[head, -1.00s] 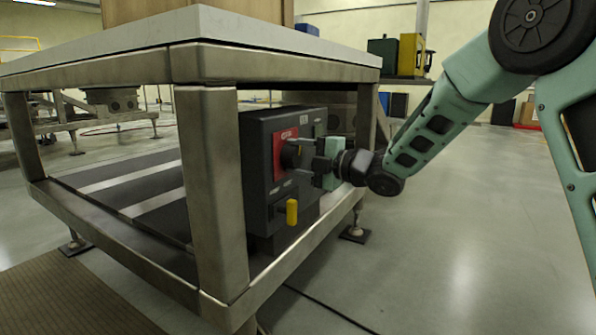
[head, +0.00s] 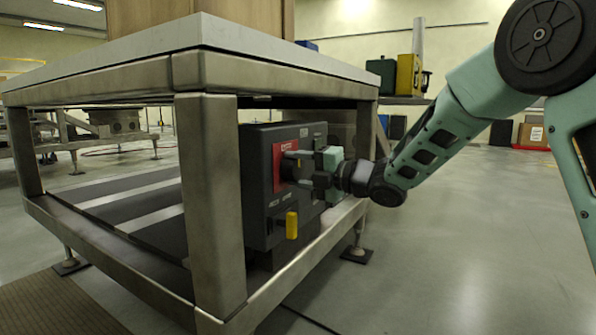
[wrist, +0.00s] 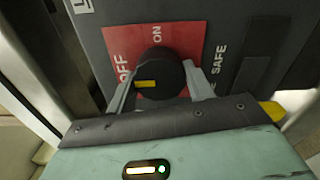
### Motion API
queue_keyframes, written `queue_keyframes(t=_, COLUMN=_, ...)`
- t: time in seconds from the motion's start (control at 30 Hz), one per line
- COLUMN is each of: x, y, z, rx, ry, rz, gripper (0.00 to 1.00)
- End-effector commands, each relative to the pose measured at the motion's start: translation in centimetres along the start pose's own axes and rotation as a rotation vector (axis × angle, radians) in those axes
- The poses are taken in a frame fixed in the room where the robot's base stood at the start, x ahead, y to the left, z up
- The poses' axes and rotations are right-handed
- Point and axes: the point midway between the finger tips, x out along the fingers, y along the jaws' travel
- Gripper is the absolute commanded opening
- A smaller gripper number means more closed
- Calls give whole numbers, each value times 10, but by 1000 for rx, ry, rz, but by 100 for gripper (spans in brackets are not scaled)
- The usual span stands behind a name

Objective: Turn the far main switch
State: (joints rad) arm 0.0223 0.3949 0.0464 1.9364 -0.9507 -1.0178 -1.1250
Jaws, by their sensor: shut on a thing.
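The main switch is a round black knob with a yellow mark, on a red plate lettered OFF and ON; the knob (wrist: 165,72) is clear in the wrist view. Its yellow mark points left in that view, beside the word OFF. In the head view the red plate (head: 279,164) is on the front of a dark box (head: 262,205) under the table, and the fingers partly hide the knob. My gripper (wrist: 163,92) has one finger on each side of the knob and is shut on it. It also shows in the head view (head: 292,169).
A yellow handle (head: 291,225) sticks out of the box below the switch. The table's steel frame surrounds the box, with a thick leg (head: 215,200) to its left and a lower rail (head: 300,260) in front. The floor at the right is clear.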

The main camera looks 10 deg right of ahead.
Motion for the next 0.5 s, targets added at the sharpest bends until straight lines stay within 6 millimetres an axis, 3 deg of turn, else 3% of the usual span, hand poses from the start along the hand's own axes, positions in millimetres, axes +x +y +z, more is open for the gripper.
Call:
queue_keyframes(t=0.03, x=0, y=-2, z=0, rx=-1, ry=0, rz=-3, gripper=29)
queue_keyframes(t=0.07, x=0, y=-2, z=0, rx=-1, ry=0, rz=-3, gripper=60)
queue_keyframes(t=0.1, x=0, y=-2, z=0, rx=-1, ry=0, rz=-3, gripper=71)
queue_keyframes(t=0.5, x=-6, y=1, z=1, rx=-1, ry=-2, rz=-2, gripper=74)
